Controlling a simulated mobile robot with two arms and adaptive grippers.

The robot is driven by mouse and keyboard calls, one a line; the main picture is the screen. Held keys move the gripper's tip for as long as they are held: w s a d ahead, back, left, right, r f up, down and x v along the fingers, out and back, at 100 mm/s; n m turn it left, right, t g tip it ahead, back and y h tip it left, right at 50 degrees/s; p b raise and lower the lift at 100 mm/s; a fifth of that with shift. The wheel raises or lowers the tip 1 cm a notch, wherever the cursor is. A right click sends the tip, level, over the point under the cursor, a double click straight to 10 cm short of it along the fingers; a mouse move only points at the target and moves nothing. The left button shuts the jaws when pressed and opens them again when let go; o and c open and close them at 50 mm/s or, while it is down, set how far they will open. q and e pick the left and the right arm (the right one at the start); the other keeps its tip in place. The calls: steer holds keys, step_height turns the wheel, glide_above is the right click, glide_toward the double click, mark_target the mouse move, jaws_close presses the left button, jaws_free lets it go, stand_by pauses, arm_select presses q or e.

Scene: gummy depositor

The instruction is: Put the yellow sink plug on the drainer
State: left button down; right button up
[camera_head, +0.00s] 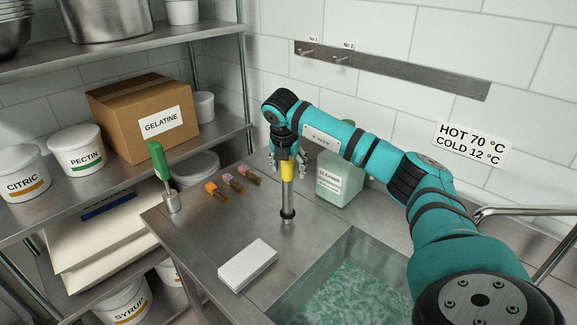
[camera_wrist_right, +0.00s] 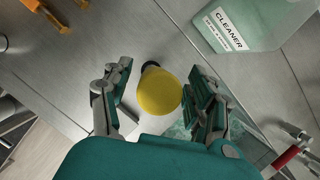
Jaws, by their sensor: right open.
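The yellow sink plug (camera_head: 288,192) is a tall steel tube with a yellow top and a dark ring near its foot. It stands upright on the steel drainer (camera_head: 215,230), just behind the sink's edge; its foot appears to touch the metal. My right gripper (camera_head: 288,163) is above it, pointing down, fingers at either side of the yellow top. In the right wrist view the yellow top (camera_wrist_right: 160,93) lies between the open fingers of the right gripper (camera_wrist_right: 158,85), with a gap at the left finger; contact at the right is unclear. My left gripper is not in view.
A green-handled plug (camera_head: 160,172) stands at the drainer's left corner. A white block (camera_head: 248,264) lies near the sink (camera_head: 345,292), which holds greenish water. A cleaner bottle (camera_head: 338,183) stands behind right. Small orange and pink-handled pieces (camera_head: 225,186) lie behind left.

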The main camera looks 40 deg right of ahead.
steer(key=shift+r, duration=0.25)
steer(key=shift+a+r, duration=0.1)
steer(key=shift+r, duration=0.1)
steer(key=b+v, duration=0.2)
steer(key=v, duration=0.9)
steer(key=shift+s+r+b, duration=0.15)
steer(key=shift+b, duration=0.25)
steer(key=shift+a, duration=0.15)
